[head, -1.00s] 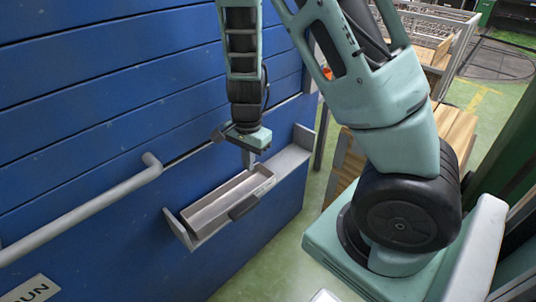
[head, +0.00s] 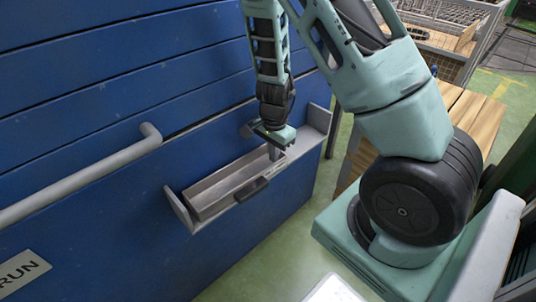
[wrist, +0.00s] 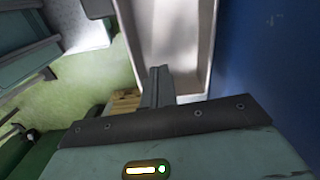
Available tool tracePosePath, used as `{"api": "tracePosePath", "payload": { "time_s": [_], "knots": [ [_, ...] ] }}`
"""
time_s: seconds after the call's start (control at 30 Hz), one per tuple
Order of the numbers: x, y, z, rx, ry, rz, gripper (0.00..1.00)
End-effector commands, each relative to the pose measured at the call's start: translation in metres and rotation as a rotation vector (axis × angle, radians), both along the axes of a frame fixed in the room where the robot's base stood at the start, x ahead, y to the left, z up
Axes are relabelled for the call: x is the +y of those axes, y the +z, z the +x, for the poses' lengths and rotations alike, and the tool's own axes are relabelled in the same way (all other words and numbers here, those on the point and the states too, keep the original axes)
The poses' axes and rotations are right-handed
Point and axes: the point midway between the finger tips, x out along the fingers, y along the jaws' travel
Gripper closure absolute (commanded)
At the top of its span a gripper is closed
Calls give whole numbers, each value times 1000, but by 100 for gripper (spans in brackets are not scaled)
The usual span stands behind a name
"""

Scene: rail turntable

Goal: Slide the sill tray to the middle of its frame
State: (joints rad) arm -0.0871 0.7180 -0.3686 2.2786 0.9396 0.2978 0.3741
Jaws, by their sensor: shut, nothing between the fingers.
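The sill tray (head: 222,188) is a long, shallow grey trough with a dark grip (head: 251,190) on its front side. It sits in the left part of its frame (head: 306,139), close to the left end plate (head: 180,211), with bare frame to its right. My gripper (head: 274,153) is shut and empty, pointing down at the tray's right end. In the wrist view the closed fingers (wrist: 158,84) overlap the pale tray (wrist: 178,30). I cannot tell whether they touch it.
The frame is fixed to a blue panelled wall (head: 80,120). A grey rail (head: 80,187) runs along the wall to the left, and a RUN sign (head: 22,274) is below it. A wooden-topped stand (head: 460,108) is at the right. Green floor (head: 262,238) is open in front.

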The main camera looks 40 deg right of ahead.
Motion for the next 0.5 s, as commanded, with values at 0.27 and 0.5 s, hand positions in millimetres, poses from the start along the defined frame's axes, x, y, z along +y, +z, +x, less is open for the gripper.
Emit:
{"api": "tracePosePath", "payload": {
  "time_s": [0.27, 0.5],
  "knots": [
    [-13, 0, 1, 0, 1, 0, 100],
    [-13, 1, 1, 0, 2, 0, 100]
  ]
}}
